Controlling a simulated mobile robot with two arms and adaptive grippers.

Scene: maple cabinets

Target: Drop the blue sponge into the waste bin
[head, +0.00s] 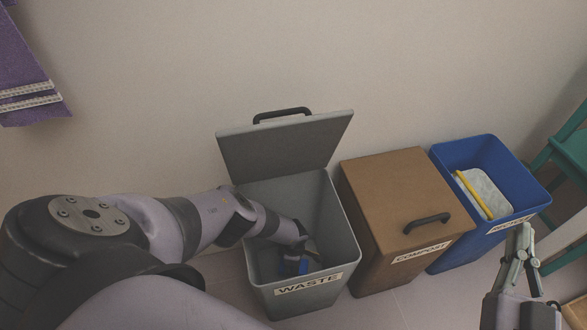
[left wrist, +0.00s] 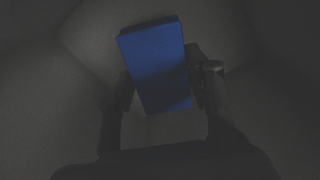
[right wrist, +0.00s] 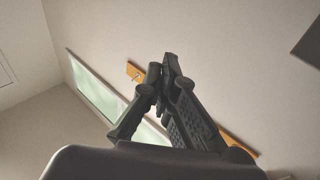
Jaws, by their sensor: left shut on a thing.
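The grey waste bin (head: 300,304) stands at the left of a row of bins, its lid (head: 285,145) raised against the wall. My left gripper (head: 298,256) reaches down inside the bin. It is shut on the blue sponge (left wrist: 157,65), which is tilted between its fingers in the left wrist view.
A brown compost bin (head: 395,185) with a closed, handled lid stands right of the waste bin. Beside it an open blue recycling bin (head: 460,150) holds a pale item and a yellow stick. A green chair (head: 570,150) is at the far right; purple cloth (head: 25,70) hangs upper left.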

